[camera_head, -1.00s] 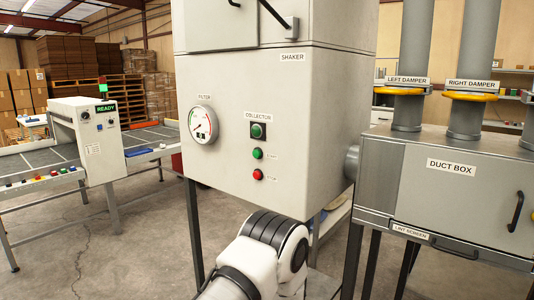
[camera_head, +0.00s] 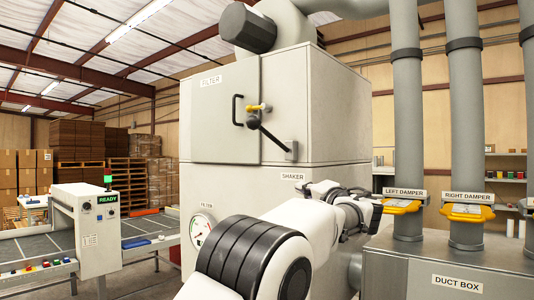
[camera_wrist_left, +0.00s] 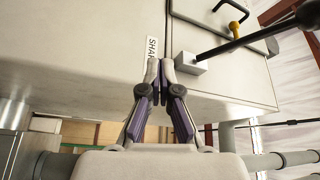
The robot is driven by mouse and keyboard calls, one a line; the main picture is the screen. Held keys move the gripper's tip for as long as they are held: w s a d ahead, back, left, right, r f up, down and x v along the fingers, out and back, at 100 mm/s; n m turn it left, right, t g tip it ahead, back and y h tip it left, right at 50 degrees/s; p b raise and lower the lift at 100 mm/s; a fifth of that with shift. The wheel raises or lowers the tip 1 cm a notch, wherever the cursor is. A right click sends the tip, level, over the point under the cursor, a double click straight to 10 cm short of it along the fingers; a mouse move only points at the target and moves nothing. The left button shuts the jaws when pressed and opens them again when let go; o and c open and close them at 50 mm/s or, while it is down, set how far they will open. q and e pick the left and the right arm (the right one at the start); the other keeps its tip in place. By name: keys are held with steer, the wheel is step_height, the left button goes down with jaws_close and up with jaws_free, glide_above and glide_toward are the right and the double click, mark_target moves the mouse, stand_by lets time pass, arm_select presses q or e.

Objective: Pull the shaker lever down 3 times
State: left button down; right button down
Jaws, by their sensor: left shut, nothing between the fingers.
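The shaker lever (camera_head: 270,137) is a black rod with a round knob on the front of the filter cabinet. It slants up and left from a small grey pivot block (camera_head: 290,150), above the SHAKER label (camera_head: 293,177). In the left wrist view, the lever (camera_wrist_left: 235,42) runs from its block (camera_wrist_left: 190,63) to the upper right. My left gripper (camera_head: 372,212) is to the right of and below the lever, in front of the cabinet. In the left wrist view its fingers (camera_wrist_left: 160,66) are closed together, empty, beside the pivot block and apart from the rod. My right gripper is out of view.
The filter door (camera_head: 215,110) has a black handle and a yellow latch (camera_head: 258,107) close to the lever's knob. Yellow-handled left (camera_head: 402,206) and right dampers (camera_head: 466,212) stand on pipes at the right, above the duct box (camera_head: 440,278). A conveyor (camera_head: 35,255) is at the left.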

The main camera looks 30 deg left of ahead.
arm_select(q)
steer(key=s+d+r+n+y+p, duration=0.1)
steer(key=s+r, duration=0.3)
steer(key=r, duration=0.5)
steer(key=s+d+r+n+y+p, duration=0.15)
steer(key=s+r, duration=0.25)
steer(key=r, duration=0.5)
step_height(320, 180, up, 3)
steer(key=h+p, duration=0.1)
steer(key=p, duration=0.6)
glide_above(271, 135)
steer(key=s+d, duration=0.1)
steer(key=d, duration=0.1)
steer(key=shift+s+a+f, duration=0.15)
steer(key=shift+s+f, duration=0.55)
steer(key=shift+s, duration=0.1)
steer(key=shift+s+a+f, duration=0.15)
steer(key=shift+s+f, duration=0.55)
steer(key=shift+s, duration=0.1)
